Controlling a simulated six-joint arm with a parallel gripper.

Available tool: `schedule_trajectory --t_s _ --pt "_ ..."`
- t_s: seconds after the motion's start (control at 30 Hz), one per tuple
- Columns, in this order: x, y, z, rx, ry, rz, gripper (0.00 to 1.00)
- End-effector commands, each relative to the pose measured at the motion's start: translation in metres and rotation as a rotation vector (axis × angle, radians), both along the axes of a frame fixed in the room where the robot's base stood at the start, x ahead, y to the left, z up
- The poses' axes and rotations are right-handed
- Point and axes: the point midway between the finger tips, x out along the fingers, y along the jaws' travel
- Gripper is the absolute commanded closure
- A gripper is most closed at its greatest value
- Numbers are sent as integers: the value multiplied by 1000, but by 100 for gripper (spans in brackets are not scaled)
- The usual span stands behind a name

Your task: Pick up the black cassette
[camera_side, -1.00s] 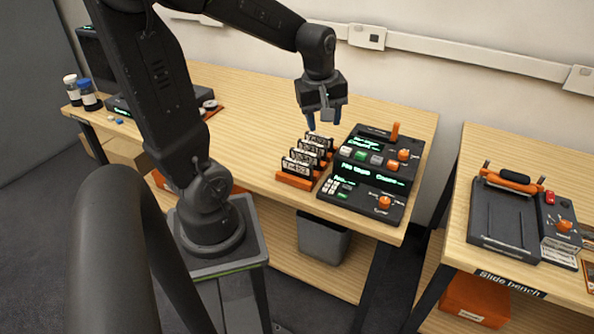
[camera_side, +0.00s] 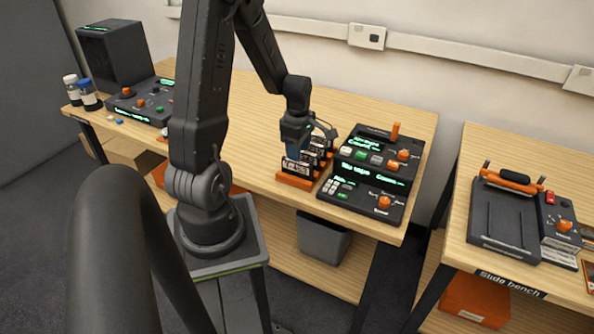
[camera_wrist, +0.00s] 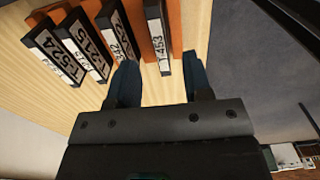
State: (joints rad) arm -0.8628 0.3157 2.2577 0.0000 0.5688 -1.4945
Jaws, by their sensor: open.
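Several black cassettes with white labels stand in a row in an orange rack (camera_side: 293,182) on the wooden table. The nearest one, labelled T-453 (camera_wrist: 158,40), is partly hidden by my gripper in the side view. My gripper (camera_wrist: 159,64) is open and empty, with its blue fingers pointing at the row. In the wrist view the end of the T-453 cassette lies between the two fingertips, with a gap on each side. Cassettes T-524 (camera_wrist: 54,50) and T-215 (camera_wrist: 84,45) stand to its left, with another between, partly covered by the left finger.
A black console (camera_side: 372,205) with orange knobs and green displays stands just right of the rack. A dark machine (camera_side: 118,55) and two bottles (camera_side: 88,95) stand at the left end. The tabletop left of the rack is clear. A separate slide bench (camera_side: 510,280) is at right.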

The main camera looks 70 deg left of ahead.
Motion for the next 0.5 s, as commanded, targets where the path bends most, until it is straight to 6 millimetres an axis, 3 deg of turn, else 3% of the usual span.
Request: schedule_trajectory --t_s 0.3,0.5 --pt "-3 2 -40 -3 3 -1 54" --pt "-2 3 -53 0 0 -1 54"
